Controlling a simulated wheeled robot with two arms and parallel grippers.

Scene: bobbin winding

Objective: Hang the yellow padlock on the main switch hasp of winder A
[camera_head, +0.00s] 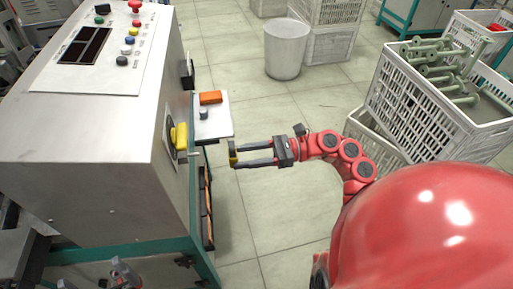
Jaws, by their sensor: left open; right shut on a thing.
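The yellow padlock (233,155) is at the fingertips of my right gripper (238,154), which is shut on it. It is held in the air to the right of winder A (85,135), apart from it. On winder A's right side is a dark switch plate (169,133) with a yellow handle (180,137). The hasp is too small to make out. What appears to be part of my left gripper (124,273) shows at the bottom edge, by the winder's lower frame. It is open; most of it is out of frame.
A small shelf (218,121) with an orange block (210,97) and a grey knob-like piece juts out beyond the switch. A white bin (287,50) and crates stand behind. A crate of green bobbins (400,105) is at right. Open floor lies between.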

